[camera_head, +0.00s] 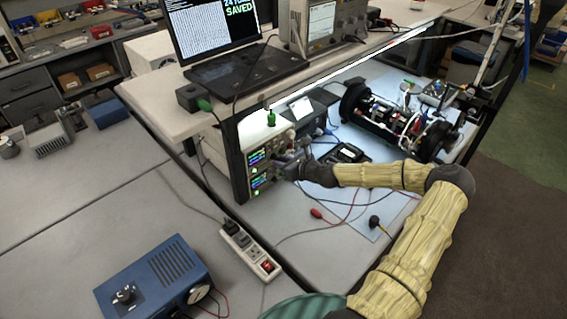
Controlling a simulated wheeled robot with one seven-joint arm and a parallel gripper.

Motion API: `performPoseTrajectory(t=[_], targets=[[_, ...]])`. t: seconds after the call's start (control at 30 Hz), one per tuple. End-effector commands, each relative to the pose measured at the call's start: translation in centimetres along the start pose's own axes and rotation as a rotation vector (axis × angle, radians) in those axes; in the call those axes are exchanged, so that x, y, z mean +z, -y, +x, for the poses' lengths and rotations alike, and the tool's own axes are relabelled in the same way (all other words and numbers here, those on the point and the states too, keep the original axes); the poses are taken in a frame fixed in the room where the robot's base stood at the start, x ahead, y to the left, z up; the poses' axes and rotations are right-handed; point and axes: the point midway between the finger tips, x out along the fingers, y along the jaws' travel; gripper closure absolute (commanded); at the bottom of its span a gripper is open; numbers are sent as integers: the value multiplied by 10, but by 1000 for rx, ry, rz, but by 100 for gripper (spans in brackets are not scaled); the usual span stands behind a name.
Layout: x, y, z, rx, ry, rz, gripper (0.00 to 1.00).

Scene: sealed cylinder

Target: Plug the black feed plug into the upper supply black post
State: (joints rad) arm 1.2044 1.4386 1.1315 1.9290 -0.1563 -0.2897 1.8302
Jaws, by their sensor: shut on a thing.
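Two power supplies are stacked under the raised shelf. The upper supply (257,157) and the lower supply (260,181) both have lit green displays. My gripper (285,166) is close in front of their front panels, at the right side of the displays. It is shut on a small dark thing, which looks like the black feed plug, though the fingers mostly hide it. The upper black post is too small and covered to make out, so I cannot tell whether the plug touches it. A red plug (316,213) lies loose on the bench with its red lead.
My arm reaches in from the lower right over the bench. A dark meter (345,154) and a wheeled cylinder assembly (397,125) stand behind. The shelf (215,119) overhangs the supplies.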

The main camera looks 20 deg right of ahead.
Motion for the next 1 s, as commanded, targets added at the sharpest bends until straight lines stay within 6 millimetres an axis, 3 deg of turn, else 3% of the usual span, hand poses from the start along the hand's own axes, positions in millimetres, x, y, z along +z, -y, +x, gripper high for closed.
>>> performPoseTrajectory(t=[0.5,0.53,0.63,1.0], targets=[[3,-1,8,1,0,0,100],[3,-1,8,1,0,0,74],[3,0,8,1,0,0,54],[3,2,7,-4,1,0,54]])
